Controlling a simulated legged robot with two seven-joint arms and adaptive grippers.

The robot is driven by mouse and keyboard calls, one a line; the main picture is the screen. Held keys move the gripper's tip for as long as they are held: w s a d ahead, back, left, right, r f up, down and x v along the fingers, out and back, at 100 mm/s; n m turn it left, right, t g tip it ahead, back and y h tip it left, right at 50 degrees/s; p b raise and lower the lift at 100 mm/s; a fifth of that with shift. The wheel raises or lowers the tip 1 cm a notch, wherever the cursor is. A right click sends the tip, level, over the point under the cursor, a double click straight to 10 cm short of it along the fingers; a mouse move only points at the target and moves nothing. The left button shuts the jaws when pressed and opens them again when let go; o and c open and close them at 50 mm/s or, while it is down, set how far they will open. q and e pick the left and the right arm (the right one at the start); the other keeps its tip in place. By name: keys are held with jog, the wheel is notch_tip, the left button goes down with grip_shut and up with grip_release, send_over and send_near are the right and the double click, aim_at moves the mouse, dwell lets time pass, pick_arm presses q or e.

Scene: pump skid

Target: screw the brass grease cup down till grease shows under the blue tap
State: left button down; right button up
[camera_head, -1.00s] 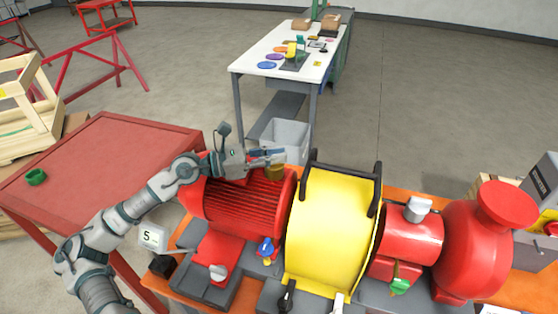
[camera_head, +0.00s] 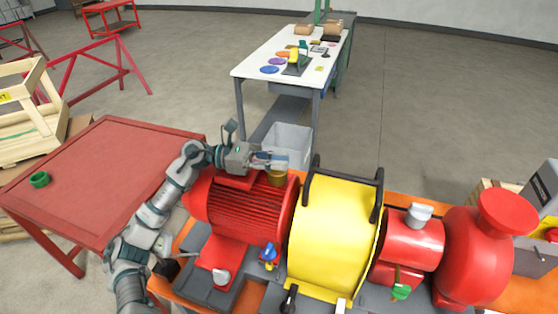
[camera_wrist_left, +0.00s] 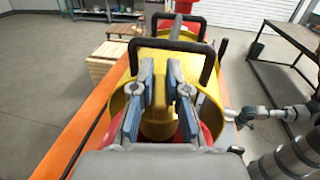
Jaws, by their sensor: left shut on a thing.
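The brass grease cup (camera_head: 276,179) stands upright at the far side of the red motor, beside the yellow guard. My left gripper (camera_head: 272,161) reaches over the motor from the left and is shut on the cup; its fingers hide part of it. In the left wrist view, the two fingers (camera_wrist_left: 158,97) stand either side of a yellowish round body, hard to tell from the guard behind. The blue tap (camera_head: 269,252) sits low in front of the motor. I cannot make out grease under it. A grey arm, seemingly my right, shows in the left wrist view; its gripper (camera_wrist_left: 240,116) is small and unclear.
The yellow guard (camera_head: 330,235) with black handles rises close right of the cup. A red pump (camera_head: 475,250) and a green tap (camera_head: 401,291) are further right. A red table (camera_head: 100,180) holds a green ring (camera_head: 39,179). A grey bin (camera_head: 287,140) stands behind the motor.

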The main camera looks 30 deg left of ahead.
pick_arm(q)
jog(key=shift+f, duration=0.3)
jog(key=c, duration=1.2)
grip_release()
jog(key=shift+o, duration=0.2)
jog(key=shift+a, duration=0.25)
jog(key=shift+r, duration=0.1)
jog(key=shift+a, duration=0.2)
jog(key=v, duration=1.2)
jog(key=shift+w, duration=0.2)
jog(key=shift+d, duration=0.1)
